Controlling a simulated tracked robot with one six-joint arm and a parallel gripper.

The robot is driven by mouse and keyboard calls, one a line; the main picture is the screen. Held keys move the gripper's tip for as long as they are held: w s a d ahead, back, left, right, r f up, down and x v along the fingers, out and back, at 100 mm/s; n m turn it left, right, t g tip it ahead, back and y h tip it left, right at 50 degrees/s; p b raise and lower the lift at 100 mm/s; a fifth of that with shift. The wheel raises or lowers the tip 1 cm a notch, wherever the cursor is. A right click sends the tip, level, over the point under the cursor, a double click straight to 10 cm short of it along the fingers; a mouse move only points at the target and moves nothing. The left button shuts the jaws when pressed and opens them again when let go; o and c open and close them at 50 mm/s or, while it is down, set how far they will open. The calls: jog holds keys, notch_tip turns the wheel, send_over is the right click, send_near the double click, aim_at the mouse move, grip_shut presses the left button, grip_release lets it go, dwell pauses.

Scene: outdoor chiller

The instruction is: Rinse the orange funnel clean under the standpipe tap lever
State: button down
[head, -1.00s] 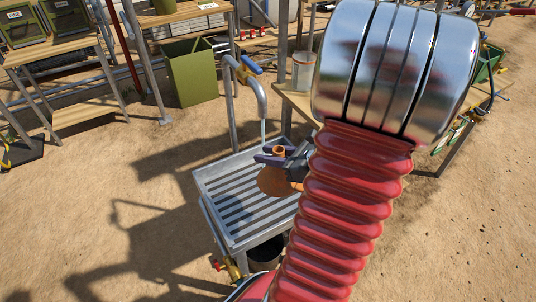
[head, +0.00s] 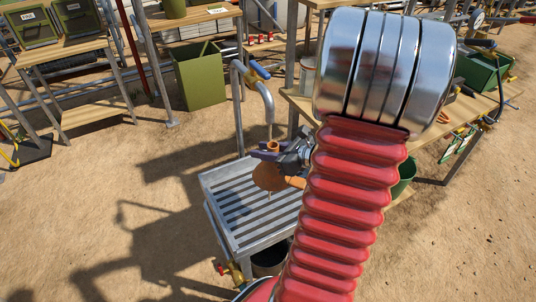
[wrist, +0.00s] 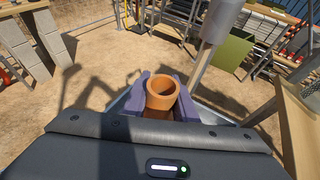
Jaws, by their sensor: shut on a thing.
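My gripper (head: 268,153) is shut on the orange funnel (head: 268,177), gripping it with dark purple fingers at its narrow tube. The tube points up between the fingers in the wrist view (wrist: 161,96); the wide brownish-orange cone hangs below them. The standpipe tap (head: 267,100) has a bent grey spout and a blue lever (head: 259,70) on top. The spout end is just above the funnel tube. A pale thin stream seems to come down from the spout. The wrist view shows the spout (wrist: 226,18) close beside the tube. The cone's inside is hidden.
A slatted metal drain tray (head: 212,186) lies below the funnel, with a dark bucket (head: 268,260) beneath it. A wooden bench (head: 440,128) stands to the right, and a green bin (head: 200,76) behind. Sandy ground at left is open.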

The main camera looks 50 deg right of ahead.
jog(key=w+d+f, duration=0.1)
jog(key=w+d, duration=0.1)
jog(key=w, duration=0.8)
jog(key=shift+w, duration=0.2)
dwell(0.3)
dwell(1.2)
jog(key=shift+s+a+r, duration=0.35)
jog(key=shift+s+a, duration=0.1)
jog(key=shift+s, duration=1.85)
jog(key=shift+s+a+r, duration=0.3)
jog(key=shift+s+a, duration=0.1)
jog(key=shift+s, duration=1.9)
jog(key=shift+s+a+r, duration=0.35)
jog(key=shift+s+a, duration=0.1)
jog(key=shift+s, duration=1.85)
